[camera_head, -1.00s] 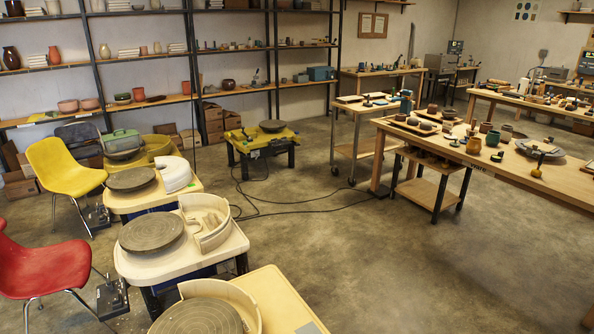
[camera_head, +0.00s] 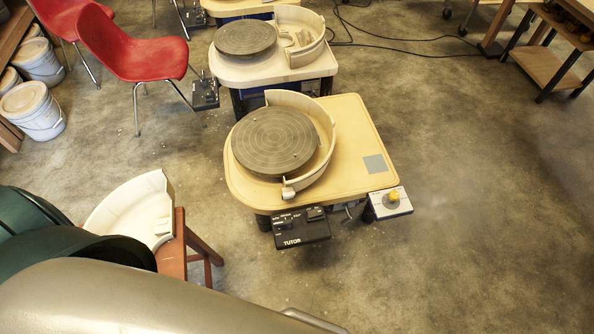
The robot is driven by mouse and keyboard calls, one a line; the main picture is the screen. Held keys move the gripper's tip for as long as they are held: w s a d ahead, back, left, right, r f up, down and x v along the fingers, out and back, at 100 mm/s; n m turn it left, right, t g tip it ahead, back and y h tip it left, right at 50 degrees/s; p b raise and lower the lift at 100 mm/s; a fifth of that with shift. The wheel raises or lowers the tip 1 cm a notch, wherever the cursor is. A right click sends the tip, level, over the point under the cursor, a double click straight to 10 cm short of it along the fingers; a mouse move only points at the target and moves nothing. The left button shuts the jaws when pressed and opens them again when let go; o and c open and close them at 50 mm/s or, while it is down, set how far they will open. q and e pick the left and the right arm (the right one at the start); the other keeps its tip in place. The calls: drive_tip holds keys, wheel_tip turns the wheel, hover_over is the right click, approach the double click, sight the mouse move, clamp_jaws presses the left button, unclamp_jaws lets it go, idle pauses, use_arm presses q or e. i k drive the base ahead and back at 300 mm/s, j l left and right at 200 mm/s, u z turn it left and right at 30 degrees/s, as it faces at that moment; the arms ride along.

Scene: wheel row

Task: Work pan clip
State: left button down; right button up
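The nearest pottery wheel has a cream table (camera_head: 355,125) and a round grey wheel head (camera_head: 275,140). A cream half splash pan (camera_head: 322,165) curves around the right side of the wheel head, and the left side is open. A small pale piece, perhaps the clip (camera_head: 288,190), shows at the pan's near end; its state is too small to tell. A loose white half pan (camera_head: 138,212) rests on a reddish-brown stool (camera_head: 178,255) at lower left. Neither gripper is in view.
A dark green container (camera_head: 30,210) is at far left. Red chairs (camera_head: 140,50) and another wheel (camera_head: 245,40) are behind.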

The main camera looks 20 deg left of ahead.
sight(288, 192)
drive_tip(key=u, duration=0.4)
drive_tip(key=l+u, duration=0.5)
drive_tip(key=k+l+u, duration=0.1)
drive_tip(key=l+u, duration=0.2)
drive_tip(key=u, duration=0.15)
drive_tip(key=k+l+u, duration=0.1)
drive_tip(key=l, duration=0.3)
drive_tip(key=k+l, duration=0.15)
drive_tip(key=l, duration=0.25)
drive_tip(key=k+l+u, duration=0.15)
drive_tip(key=l, duration=0.2)
drive_tip(key=k+l, duration=0.15)
drive_tip(key=l, duration=0.25)
drive_tip(key=k+l+u, duration=0.15)
drive_tip(key=l, duration=0.2)
